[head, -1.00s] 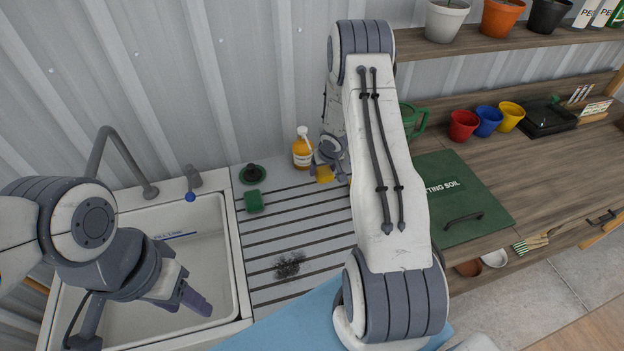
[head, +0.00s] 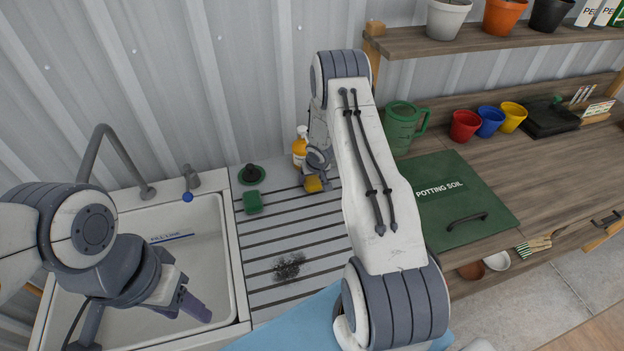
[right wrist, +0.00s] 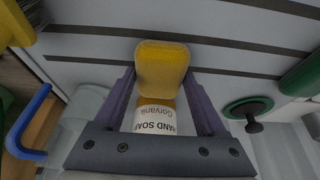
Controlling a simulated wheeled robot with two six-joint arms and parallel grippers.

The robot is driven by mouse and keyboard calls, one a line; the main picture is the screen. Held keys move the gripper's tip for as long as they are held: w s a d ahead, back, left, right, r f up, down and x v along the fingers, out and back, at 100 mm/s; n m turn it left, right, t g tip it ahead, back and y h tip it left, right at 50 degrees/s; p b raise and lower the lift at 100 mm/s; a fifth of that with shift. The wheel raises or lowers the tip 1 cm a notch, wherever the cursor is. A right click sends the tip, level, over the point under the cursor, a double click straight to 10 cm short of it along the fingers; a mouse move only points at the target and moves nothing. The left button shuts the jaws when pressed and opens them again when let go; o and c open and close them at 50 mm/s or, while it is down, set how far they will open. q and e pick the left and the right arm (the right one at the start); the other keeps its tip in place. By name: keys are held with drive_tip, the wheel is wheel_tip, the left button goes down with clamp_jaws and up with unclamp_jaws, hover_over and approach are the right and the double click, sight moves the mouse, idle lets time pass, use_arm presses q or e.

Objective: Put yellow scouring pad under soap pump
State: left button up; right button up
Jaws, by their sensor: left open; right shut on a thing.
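The yellow scouring pad (head: 313,184) is at the back of the grooved draining board, just in front of the soap pump (head: 299,150). In the right wrist view the pad (right wrist: 161,66) sits between the fingertips of my right gripper (right wrist: 162,82), which is shut on it. The soap pump (right wrist: 155,118), an amber bottle with a white label, shows behind the pad between the fingers; its lower part is hidden. In the head view my right gripper (head: 316,172) partly covers the pad and bottle. My left gripper (head: 197,308) is open and empty over the sink.
A green sponge (head: 253,202) and a dark green plunger-like stopper (head: 251,174) stand left of the soap pump. A dark smudge (head: 289,267) marks the draining board (head: 262,240). The sink (head: 205,235) lies left; a green jug (head: 402,127) stands right of my right arm.

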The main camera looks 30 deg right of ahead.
drive_tip(key=o, duration=1.4)
drive_tip(key=shift+f, duration=0.15)
